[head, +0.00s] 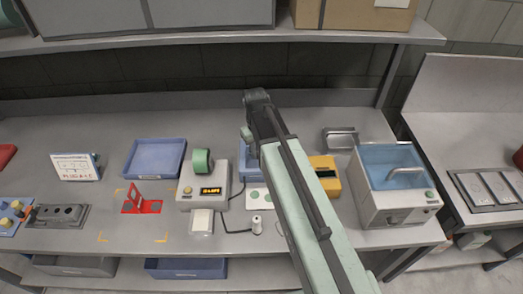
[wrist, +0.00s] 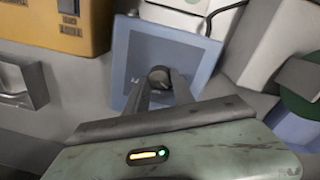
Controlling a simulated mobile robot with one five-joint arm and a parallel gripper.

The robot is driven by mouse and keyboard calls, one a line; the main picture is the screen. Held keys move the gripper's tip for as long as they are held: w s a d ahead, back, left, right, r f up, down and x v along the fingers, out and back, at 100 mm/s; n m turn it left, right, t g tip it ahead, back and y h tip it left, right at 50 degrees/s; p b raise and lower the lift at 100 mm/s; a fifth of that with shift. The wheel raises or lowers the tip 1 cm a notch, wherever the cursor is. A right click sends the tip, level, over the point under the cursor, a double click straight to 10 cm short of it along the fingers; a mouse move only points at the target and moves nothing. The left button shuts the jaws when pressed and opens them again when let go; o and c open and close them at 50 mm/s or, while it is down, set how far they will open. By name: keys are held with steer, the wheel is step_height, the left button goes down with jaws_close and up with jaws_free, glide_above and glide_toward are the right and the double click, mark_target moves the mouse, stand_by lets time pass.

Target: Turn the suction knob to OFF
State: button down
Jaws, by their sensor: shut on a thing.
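The suction knob (wrist: 158,75) is a small dark round knob on a blue box (wrist: 190,60) in the wrist view. My gripper (wrist: 159,82) has one finger on each side of it and is shut on it. The fingers hide part of the knob's rim. Pale marking shows to the left of the knob, but it is too small to read, so I cannot tell the setting. In the head view the blue box (head: 246,177) shows only in part beside my arm, which hides the knob.
In the head view a white device (head: 188,202) with a lit display and green roll (head: 202,162) stands left of the blue box. A yellow device (head: 326,168) stands right, then a lidded machine (head: 400,205). A shelf (head: 200,40) overhangs the bench.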

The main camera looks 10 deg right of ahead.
steer(key=shift+s, duration=0.1)
stand_by(0.3)
steer(key=c, duration=1.1)
jaws_free()
steer(key=r+p, duration=0.8)
steer(key=shift+a+r, duration=0.1)
steer(key=shift+a, duration=0.15)
steer(key=shift+f, duration=0.2)
